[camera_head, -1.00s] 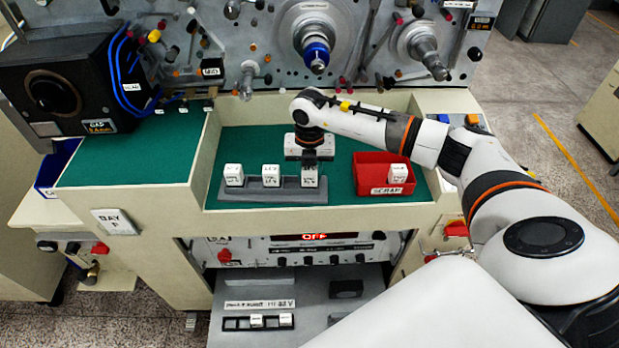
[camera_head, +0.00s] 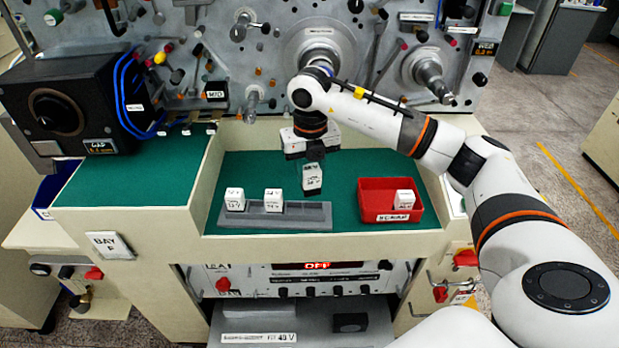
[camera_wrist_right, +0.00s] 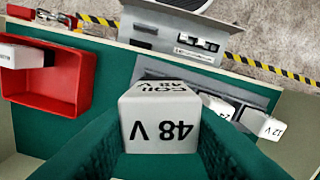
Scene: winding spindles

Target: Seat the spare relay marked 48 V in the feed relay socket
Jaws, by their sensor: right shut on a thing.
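My right gripper (camera_head: 311,158) is shut on a white cube relay (camera_head: 312,181), held above the right end of the grey rack (camera_head: 297,221). In the right wrist view this relay (camera_wrist_right: 160,122) reads 48 V, upside down, between my green-looking fingers. The drawer (camera_head: 318,318) below stands open with a label (camera_head: 258,337) ending in "48 V". Its row of sockets falls below the head view. In the right wrist view, a dark socket strip (camera_wrist_right: 186,53) shows on the drawer, with white relays in part of it. My left gripper is not in view.
Two other white relays (camera_head: 235,199) (camera_head: 273,200) stand in the rack. A red scrap bin (camera_head: 376,217) with a white relay (camera_head: 404,198) stands to the right on the green mat (camera_head: 342,165). The beige front ledge (camera_head: 320,244) lies between rack and drawer. The panel display (camera_head: 317,266) reads OFF.

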